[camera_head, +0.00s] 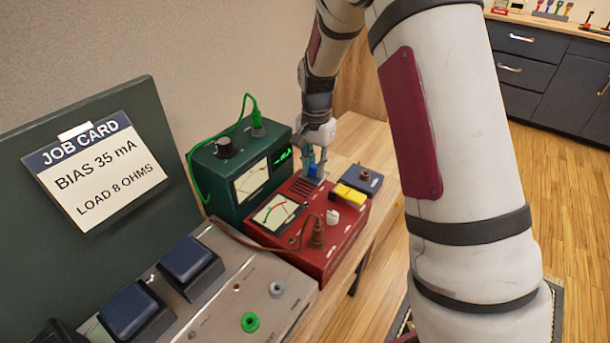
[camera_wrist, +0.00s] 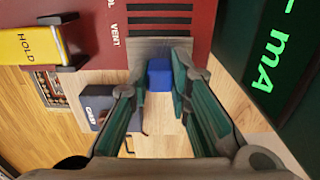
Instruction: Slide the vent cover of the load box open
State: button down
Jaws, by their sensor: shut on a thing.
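The red load box (camera_head: 330,255) stands on the wooden bench, with a meter and a white knob on its top. In the wrist view its red top (camera_wrist: 90,20) bears the word VENT beside several dark slots (camera_wrist: 160,20). A grey plate (camera_wrist: 160,45), apparently the vent cover, lies at the near end of the slots. A blue tab (camera_wrist: 160,74) is at that plate. My gripper (camera_head: 314,172) is at the far right end of the box, its fingers shut on the blue tab. How much of the slots the plate covers is unclear.
A green meter box (camera_head: 215,165) stands behind the load box. A brown cable (camera_head: 260,243) runs to the load box. Bare bench shows beyond.

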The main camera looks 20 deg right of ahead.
jog(key=shift+w+d, duration=0.2)
jog(key=shift+d, duration=0.05)
jog(key=c, duration=1.5)
grip_release()
jog(key=shift+r, duration=0.1)
notch_tip(320, 180, up, 12)
jog(key=shift+f, duration=0.1)
